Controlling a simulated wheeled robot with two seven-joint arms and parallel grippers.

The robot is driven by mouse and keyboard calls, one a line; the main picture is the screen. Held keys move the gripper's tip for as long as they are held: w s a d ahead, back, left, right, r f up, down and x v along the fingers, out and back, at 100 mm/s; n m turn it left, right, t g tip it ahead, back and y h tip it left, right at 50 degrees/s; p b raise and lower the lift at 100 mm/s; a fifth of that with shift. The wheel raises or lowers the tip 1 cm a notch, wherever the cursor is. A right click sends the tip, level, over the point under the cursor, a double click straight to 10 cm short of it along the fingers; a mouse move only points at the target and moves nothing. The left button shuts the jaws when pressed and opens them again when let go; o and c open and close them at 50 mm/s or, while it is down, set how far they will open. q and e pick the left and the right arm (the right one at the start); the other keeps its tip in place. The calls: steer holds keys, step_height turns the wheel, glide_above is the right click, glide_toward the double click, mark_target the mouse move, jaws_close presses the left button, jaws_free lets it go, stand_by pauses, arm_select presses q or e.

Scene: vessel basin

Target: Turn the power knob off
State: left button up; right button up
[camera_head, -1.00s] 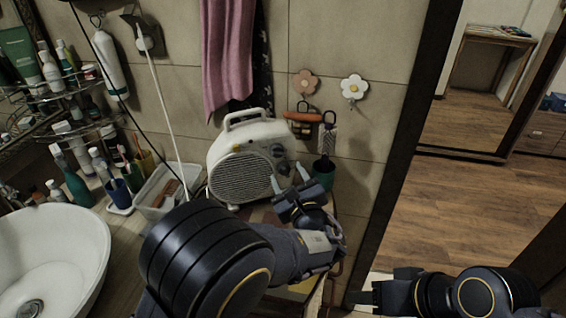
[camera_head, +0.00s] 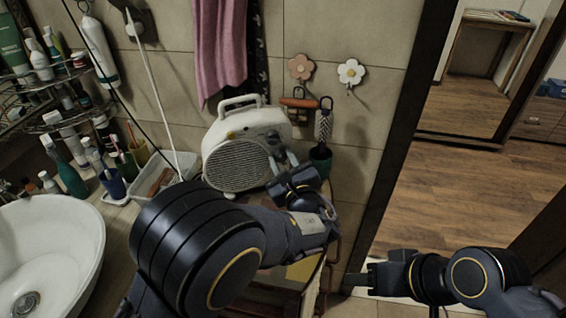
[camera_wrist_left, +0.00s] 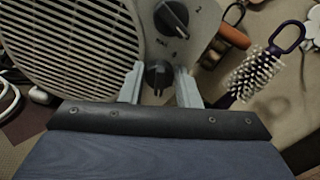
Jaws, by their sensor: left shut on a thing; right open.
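A white fan heater (camera_head: 237,158) with a round grille and a top handle stands against the tiled wall. In the left wrist view, its panel carries a dark upper knob (camera_wrist_left: 172,17) and a dark lower knob (camera_wrist_left: 158,75). My left gripper (camera_head: 284,159) is at the heater's right front. In the left wrist view, the left gripper's fingers (camera_wrist_left: 160,74) are on either side of the lower knob, and the gripper is shut on it. The knob is hard to make out in the head view. My right gripper (camera_head: 366,280) is open and empty at the lower right, away from the heater.
Wooden floor (camera_head: 440,200) lies open at right.

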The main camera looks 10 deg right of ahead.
arm_select(q)
steer(key=n+b, duration=0.3)
steer(key=b, duration=0.3)
steer(key=f+n+b, duration=0.1)
steer(key=n+b, duration=0.2)
steer(key=b, duration=0.4)
steer(key=n+b, duration=0.3)
steer(key=b, duration=0.4)
steer(key=shift+a+f+n, duration=0.15)
steer(key=shift+a+n, duration=0.15)
steer(key=shift+n, duration=0.1)
steer(key=n+b, duration=0.3)
steer(key=b, duration=0.2)
steer(key=n+b, duration=0.7)
steer(key=b, duration=0.2)
steer(key=shift+d+f+n+b, duration=0.1)
steer(key=shift+f+n+b, duration=0.15)
steer(key=shift+n+b, duration=0.15)
steer(key=n+b, duration=0.3)
steer(key=n, duration=0.1)
steer(key=shift+d, duration=0.1)
steer(key=shift+d+n+b, duration=0.2)
steer(key=shift+n+b, duration=1.3)
steer(key=shift+n, duration=1)
steer(key=o, duration=1)
steer(key=shift+r, duration=0.1)
